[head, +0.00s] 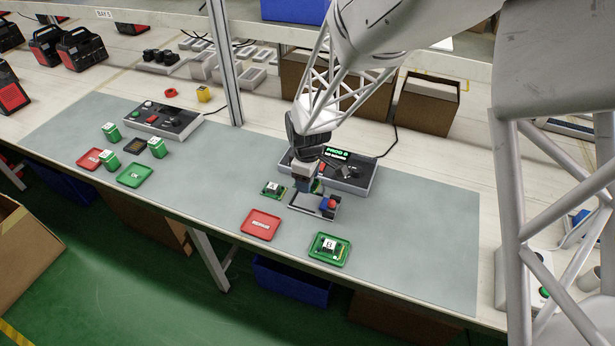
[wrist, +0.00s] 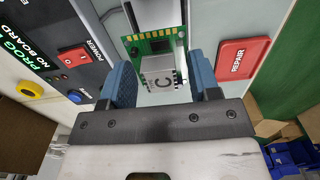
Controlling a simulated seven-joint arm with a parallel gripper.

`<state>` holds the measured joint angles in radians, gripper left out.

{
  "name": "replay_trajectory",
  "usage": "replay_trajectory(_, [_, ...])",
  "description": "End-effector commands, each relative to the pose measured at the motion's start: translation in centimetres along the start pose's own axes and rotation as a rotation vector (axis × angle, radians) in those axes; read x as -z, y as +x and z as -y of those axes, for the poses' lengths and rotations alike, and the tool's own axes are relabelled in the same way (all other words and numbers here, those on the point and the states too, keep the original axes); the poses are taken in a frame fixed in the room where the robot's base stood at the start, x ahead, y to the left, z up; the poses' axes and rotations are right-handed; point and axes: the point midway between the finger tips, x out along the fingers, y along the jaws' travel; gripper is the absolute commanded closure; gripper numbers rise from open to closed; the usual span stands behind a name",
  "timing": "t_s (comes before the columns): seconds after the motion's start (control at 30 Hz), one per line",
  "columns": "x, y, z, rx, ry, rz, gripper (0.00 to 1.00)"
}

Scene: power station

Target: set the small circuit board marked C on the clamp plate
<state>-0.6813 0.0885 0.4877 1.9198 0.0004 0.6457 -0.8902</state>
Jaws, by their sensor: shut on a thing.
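My gripper (head: 308,184) is over the clamp plate (head: 298,205) in the head view, pointing down. In the wrist view its blue fingers (wrist: 161,84) are closed on the pale block marked C of the small green circuit board (wrist: 160,45). The board's gold-edged end points away from the gripper. The clamp plate is a dark, small fixture with a blue and red part (head: 329,205) at its right end, in front of the programmer box (head: 354,180). My gripper hides part of the plate, and I cannot tell whether the board touches it.
Another small board (head: 273,188) lies on the mat left of the plate. A board marked B (head: 329,245) sits in a green tray in front. A red repair tray (head: 261,225) is front left, also in the wrist view (wrist: 243,57). The mat's right part is clear.

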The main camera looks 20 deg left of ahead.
Motion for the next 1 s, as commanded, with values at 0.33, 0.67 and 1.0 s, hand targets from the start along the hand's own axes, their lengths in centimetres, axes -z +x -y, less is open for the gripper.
replay_trajectory(0.33, [0.0,1.6,0.0,0.001,0.000,0.000,0.67])
replay_trajectory(0.67, [0.0,4.2,0.0,0.001,0.001,0.001,0.67])
replay_trajectory(1.0, [0.0,5.8,0.0,0.000,0.001,0.000,0.67])
